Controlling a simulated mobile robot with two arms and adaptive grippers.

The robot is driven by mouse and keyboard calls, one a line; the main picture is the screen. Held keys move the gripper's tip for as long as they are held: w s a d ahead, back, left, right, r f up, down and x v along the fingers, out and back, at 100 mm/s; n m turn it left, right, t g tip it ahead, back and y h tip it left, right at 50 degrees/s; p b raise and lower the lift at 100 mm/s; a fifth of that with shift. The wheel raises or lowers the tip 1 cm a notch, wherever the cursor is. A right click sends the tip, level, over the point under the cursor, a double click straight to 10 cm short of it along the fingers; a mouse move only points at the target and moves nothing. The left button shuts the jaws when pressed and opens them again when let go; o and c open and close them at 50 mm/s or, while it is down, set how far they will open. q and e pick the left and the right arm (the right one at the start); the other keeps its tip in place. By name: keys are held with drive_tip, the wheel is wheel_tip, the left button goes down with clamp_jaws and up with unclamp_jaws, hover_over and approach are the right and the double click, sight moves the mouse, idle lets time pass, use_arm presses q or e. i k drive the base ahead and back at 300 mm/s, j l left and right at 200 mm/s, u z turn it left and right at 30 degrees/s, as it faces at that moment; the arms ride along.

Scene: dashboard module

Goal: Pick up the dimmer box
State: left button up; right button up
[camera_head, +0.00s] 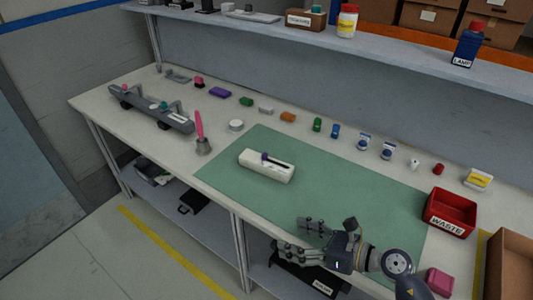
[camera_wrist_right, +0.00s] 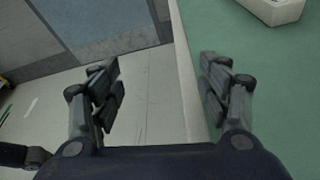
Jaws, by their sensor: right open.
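The dimmer box appears to be the white oblong box (camera_head: 281,174) with a dark slot and a purple slider knob on top. It lies flat on the green mat (camera_head: 235,200), left of the mat's middle. Its lower end also shows at the top right of the right wrist view (camera_wrist_right: 272,8). My right gripper (camera_head: 293,236) is open and empty over the mat's front edge, nearer to me and apart from the box. Both spread fingers (camera_wrist_right: 160,72) show in the right wrist view, with floor and table edge behind them. My left gripper is not in view.
A red waste bin (camera_head: 450,212) and a brown open box (camera_head: 510,265) stand at the right. A pink block (camera_head: 439,281) lies near my right arm. Several small coloured parts line the back of the table. A grey holder (camera_head: 150,108) stands at the left. The mat around the box is clear.

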sight(278, 170)
drive_tip(key=i, duration=0.85)
